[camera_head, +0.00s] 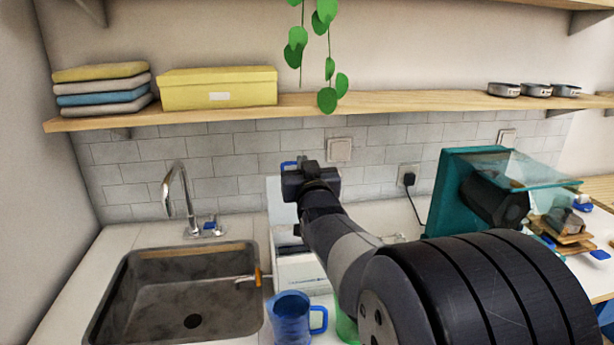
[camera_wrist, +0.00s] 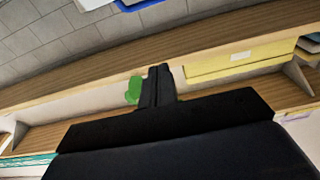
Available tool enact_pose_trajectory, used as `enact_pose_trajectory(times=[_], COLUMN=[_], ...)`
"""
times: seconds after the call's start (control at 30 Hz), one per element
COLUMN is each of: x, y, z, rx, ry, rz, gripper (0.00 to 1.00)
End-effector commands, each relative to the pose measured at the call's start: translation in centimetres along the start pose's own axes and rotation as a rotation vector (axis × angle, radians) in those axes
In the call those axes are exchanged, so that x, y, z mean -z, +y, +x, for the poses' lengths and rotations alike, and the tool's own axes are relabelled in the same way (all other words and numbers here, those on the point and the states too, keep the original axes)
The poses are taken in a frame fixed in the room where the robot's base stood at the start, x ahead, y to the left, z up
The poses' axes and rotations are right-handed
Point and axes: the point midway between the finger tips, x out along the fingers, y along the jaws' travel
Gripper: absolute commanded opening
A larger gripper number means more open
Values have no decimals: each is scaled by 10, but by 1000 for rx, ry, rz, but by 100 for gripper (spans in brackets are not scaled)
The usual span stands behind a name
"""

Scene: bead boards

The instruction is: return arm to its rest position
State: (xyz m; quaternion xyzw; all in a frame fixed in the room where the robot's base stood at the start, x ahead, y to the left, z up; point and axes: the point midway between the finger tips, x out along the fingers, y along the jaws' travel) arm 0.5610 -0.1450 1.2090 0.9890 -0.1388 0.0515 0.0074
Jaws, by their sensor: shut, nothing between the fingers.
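My gripper (camera_head: 303,168) is raised in front of the tiled wall, above the counter and right of the sink, at the end of my dark arm. In the wrist view its two black fingers (camera_wrist: 158,80) are together with nothing between them. The fingers point toward the wooden shelf area. Part of the counter behind and below my arm is hidden.
A wooden shelf (camera_head: 395,101) with a yellow box (camera_head: 218,89) and a hanging plant (camera_head: 327,98) runs above. A sink (camera_head: 185,292) lies left. A blue mug (camera_head: 291,318) stands beside my arm. A teal appliance (camera_head: 452,190) with a glass panel (camera_head: 515,167) stands right.

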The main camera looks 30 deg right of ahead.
Motion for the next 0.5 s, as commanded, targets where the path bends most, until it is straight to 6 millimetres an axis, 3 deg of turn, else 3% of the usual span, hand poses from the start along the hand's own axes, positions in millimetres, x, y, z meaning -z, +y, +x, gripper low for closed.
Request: enact_pose_trajectory(times=[0.2,0.5], x=[4,6], y=[0,0], z=[-26,-36], rx=[0,0], ry=[1,-2], rz=[0,0], gripper=[0,0])
